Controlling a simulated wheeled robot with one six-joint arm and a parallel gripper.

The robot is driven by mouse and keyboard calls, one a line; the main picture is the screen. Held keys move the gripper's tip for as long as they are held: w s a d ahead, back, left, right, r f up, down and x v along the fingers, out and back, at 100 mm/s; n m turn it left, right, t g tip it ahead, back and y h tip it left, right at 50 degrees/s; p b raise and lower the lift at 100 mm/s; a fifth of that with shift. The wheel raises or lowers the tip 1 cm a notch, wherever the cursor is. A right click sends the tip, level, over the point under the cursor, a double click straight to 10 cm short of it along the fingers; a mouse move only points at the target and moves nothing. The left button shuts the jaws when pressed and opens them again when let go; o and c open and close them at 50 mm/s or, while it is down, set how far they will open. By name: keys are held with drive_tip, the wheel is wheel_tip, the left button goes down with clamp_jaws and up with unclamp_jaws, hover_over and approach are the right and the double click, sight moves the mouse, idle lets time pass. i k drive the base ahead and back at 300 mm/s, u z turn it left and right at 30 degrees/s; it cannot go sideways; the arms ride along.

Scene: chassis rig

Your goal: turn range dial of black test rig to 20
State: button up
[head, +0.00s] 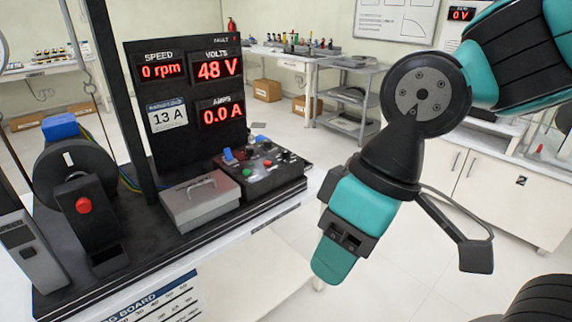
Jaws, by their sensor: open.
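The black test rig (150,62) stands on a bench at left, with its upright display panel reading 0 rpm, 48 V and 0.0 A. Its low black control box (285,180) sits at the right end of the rig and carries several small knobs and coloured buttons. The range dial is too small to tell apart among these controls, and its setting is not readable. My gripper (334,262) hangs from my arm to the right of the control box, apart from it and over the floor side of the bench. It is open, though its fingertips are hard to make out, and nothing shows in it.
A grey metal box with a handle (200,202) sits left of the control box. A dark motor drum with a red button (83,205) stands at far left. Shelves (350,97) and white cabinets (510,195) stand behind. Floor between bench and cabinets is clear.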

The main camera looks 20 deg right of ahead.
sight(249, 149)
drive_tip(key=z, duration=0.25)
drive_tip(key=i, duration=0.95)
drive_tip(key=u, duration=0.4)
